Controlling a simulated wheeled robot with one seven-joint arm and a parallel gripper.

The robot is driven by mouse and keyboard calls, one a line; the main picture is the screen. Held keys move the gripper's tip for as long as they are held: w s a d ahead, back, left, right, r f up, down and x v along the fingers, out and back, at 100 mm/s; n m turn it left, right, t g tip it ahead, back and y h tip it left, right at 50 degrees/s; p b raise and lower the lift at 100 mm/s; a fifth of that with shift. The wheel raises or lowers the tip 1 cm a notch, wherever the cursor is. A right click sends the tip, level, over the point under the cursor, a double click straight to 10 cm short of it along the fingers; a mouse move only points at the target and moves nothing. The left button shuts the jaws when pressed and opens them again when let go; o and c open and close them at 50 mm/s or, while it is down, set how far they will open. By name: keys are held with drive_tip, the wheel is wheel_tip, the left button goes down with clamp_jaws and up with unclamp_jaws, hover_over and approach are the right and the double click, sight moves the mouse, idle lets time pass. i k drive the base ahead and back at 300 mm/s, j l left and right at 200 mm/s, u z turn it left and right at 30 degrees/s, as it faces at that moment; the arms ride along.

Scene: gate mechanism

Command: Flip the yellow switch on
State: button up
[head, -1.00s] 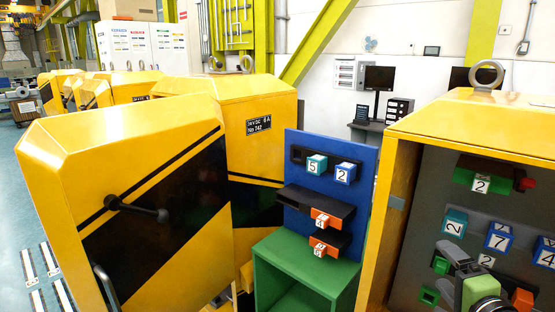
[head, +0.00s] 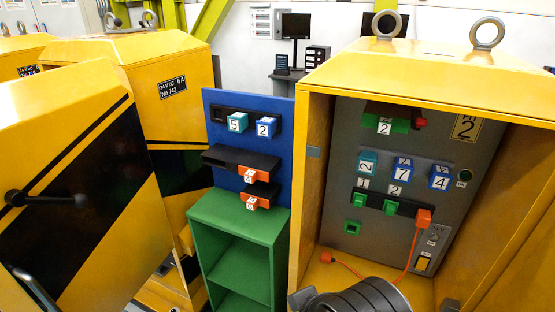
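The yellow switch (head: 422,264) sits on a light grey plate (head: 431,246) low on the right side of the grey panel (head: 450,120), inside the open yellow cabinet (head: 313,160). It is small in view, and I cannot tell which way it is set. A dark ringed part of my arm shows at the bottom edge, in front of the cabinet and to the left of the switch. My gripper's fingers are not visible in this view.
An orange plug (head: 424,217) sits at the right of a black rail; its orange cable (head: 412,250) hangs left of the switch. Numbered blue blocks (head: 403,170) and green blocks (head: 390,208) project from the panel. A green shelf (head: 240,214) stands left. The open cabinet door (head: 60,150) is further left.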

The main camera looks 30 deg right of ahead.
sight(422, 262)
drive_tip(key=z, duration=2.1)
drive_tip(key=k+j, duration=0.4)
drive_tip(key=i+l, duration=0.4)
